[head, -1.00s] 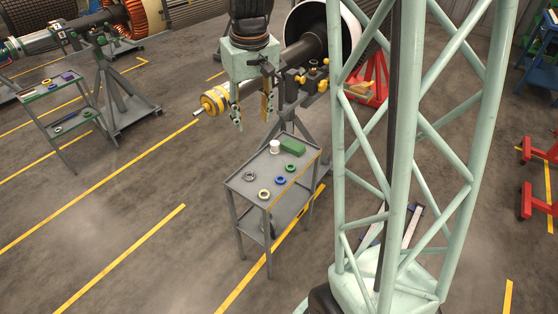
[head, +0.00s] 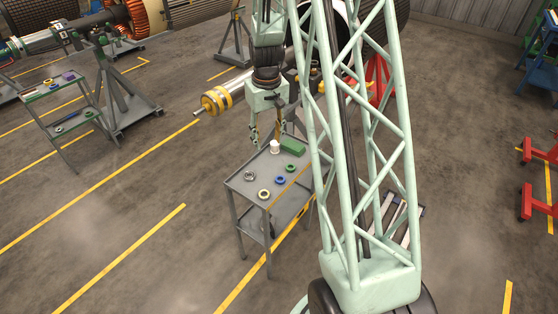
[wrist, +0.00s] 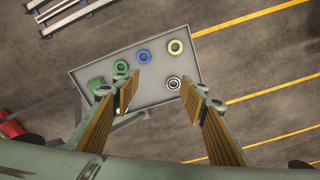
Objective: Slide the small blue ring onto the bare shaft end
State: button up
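The small blue ring (head: 280,180) lies flat on the top of the grey cart (head: 238,181); it also shows in the wrist view (wrist: 144,56). The shaft (head: 240,88) is held on a stand behind the cart, and its narrow bare end (head: 199,112) points left, beside yellow bands. My gripper (head: 266,144) is above the back part of the cart, pointing down. In the wrist view my gripper (wrist: 162,88) has its fingers wide apart with nothing between them, and the blue ring lies beyond the fingertips.
Also on the cart are a green ring (head: 291,167), a yellow ring (head: 264,194), a grey ring (head: 249,176), a white cylinder (head: 275,147) and a green block (head: 293,147). Another cart (head: 50,90) stands at left. Floor left of the near cart is clear.

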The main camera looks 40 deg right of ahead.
send_over(280, 176)
jog(key=s, duration=0.1)
notch_tip(280, 176, down, 14)
jog(key=f, duration=0.1)
jog(key=shift+s+a+r+g, duration=0.15)
jog(key=shift+a+r+g, duration=0.15)
jog(key=shift+a, duration=0.15)
jog(key=shift+f, duration=0.15)
jog(key=shift+f+b, duration=0.75)
jog(key=shift+f, duration=1.65)
jog(key=shift+f+b, duration=1.65)
jog(key=shift+f, duration=0.85)
jog(key=c, duration=0.8)
jog(key=shift+c, duration=0.2)
